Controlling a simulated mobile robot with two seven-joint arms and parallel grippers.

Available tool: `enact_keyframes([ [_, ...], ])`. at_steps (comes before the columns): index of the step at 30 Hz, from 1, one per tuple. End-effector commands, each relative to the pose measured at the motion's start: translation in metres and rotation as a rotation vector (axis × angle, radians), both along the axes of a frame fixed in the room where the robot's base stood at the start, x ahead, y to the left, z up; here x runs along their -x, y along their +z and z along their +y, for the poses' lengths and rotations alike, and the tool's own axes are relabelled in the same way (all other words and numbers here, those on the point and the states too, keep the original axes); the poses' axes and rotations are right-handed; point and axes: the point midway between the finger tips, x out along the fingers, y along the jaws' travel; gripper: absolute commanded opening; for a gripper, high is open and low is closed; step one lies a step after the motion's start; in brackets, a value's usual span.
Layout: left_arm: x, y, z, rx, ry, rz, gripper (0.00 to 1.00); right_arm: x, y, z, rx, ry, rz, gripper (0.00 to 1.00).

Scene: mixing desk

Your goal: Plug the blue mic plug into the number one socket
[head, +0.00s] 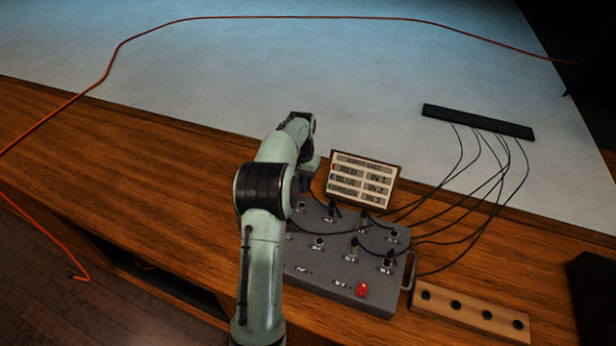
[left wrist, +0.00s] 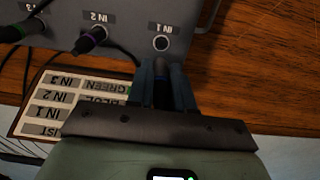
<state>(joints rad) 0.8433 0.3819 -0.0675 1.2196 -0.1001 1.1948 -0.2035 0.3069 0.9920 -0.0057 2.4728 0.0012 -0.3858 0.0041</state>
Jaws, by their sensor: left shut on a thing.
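My left gripper (left wrist: 162,72) is shut on a dark plug with a blue band (left wrist: 162,78), the blue mic plug. The plug's tip points at the empty IN 1 socket (left wrist: 161,43) on the grey mixing box (left wrist: 205,14) and sits just short of it, apart in the picture. The IN 2 socket holds a dark plug with a purple ring (left wrist: 91,40). Another plug (left wrist: 12,33) sits at IN 3. My right gripper is out of view.
A list card (head: 364,178) stands behind the box, reading red, blue and green with IN numbers. Black cables run from a black bar (head: 478,121) to the box. A wooden block with several holes (head: 470,313) lies at right. An orange cable (head: 300,17) crosses the table.

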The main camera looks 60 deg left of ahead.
Motion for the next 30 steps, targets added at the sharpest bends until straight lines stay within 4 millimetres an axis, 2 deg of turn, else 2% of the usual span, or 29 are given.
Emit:
enact_keyframes([
  [1,0.003,-0.014,0.000,0.000,0.000,0.006,0.00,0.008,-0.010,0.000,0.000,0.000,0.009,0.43],
  [3,0.003,-0.024,0.000,0.000,0.000,0.006,0.00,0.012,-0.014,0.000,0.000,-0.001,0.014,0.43],
  [9,0.001,-0.041,0.000,-0.001,0.001,0.002,0.00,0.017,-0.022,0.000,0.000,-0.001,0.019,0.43],
  [23,0.000,-0.043,0.000,-0.001,0.002,0.000,0.00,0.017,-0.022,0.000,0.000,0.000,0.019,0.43],
  [30,0.001,-0.053,0.000,-0.001,0.002,0.000,0.00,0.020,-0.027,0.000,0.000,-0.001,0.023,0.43],
])
